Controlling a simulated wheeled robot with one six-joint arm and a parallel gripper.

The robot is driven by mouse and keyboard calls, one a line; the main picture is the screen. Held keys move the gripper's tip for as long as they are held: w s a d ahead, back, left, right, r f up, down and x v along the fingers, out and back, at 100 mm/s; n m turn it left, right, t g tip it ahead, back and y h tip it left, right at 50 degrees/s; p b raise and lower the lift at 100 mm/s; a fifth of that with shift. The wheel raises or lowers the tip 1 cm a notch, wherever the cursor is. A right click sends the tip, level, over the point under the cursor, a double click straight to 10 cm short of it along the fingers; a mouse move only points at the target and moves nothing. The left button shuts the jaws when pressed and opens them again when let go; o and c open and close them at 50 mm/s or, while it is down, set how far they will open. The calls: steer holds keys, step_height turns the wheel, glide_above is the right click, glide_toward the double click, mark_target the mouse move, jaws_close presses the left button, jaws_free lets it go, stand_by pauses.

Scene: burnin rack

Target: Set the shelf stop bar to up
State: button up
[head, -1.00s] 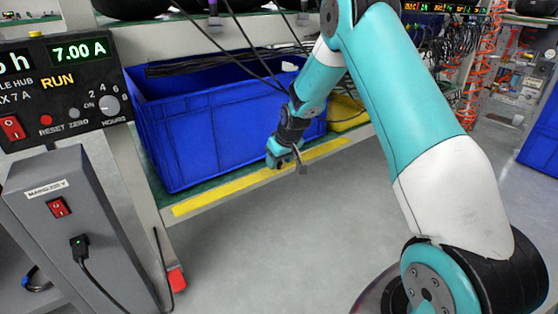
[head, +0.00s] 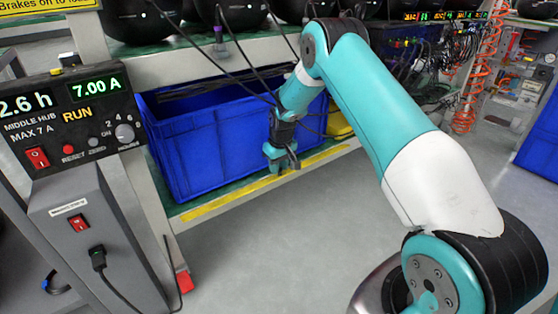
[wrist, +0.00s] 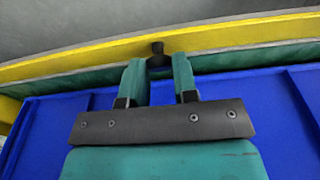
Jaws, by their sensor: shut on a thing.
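The yellow shelf stop bar (head: 225,201) runs along the front edge of the lower shelf, in front of the blue bin. In the wrist view it is a yellow band (wrist: 70,66) across the top, with a small dark knob (wrist: 157,49) at its middle. My gripper (head: 292,166) is at the bar, right of its middle in the head view. In the wrist view the two teal fingers of my gripper (wrist: 158,64) close around the knob. The fingers partly hide the knob. The bar's exact tilt is hard to tell.
The blue bin (head: 205,150) stands on the shelf behind the bar, close to my gripper. A control panel (head: 75,120) and a grey power box (head: 85,240) stand at the left. Black cables (head: 245,80) hang above the bin. The floor (head: 270,255) in front is clear.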

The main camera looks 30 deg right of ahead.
steer(key=o, duration=0.9)
steer(key=r+p, duration=0.2)
steer(key=r, duration=0.3)
steer(key=s+r+p, duration=0.1)
steer(key=r+p, duration=0.1)
steer(key=r, duration=0.4)
steer(key=s+r+p, duration=0.1)
steer(key=r+p, duration=0.1)
steer(key=r, duration=0.4)
steer(key=shift+r, duration=0.1)
steer(key=t+b, duration=0.3)
steer(key=b, duration=0.3)
glide_toward(282, 176)
steer(key=w+f+b, duration=0.1)
steer(key=f+b, duration=0.1)
steer(key=w+f+b, duration=0.4)
steer(key=b, duration=0.1)
steer(key=shift+f, duration=0.25)
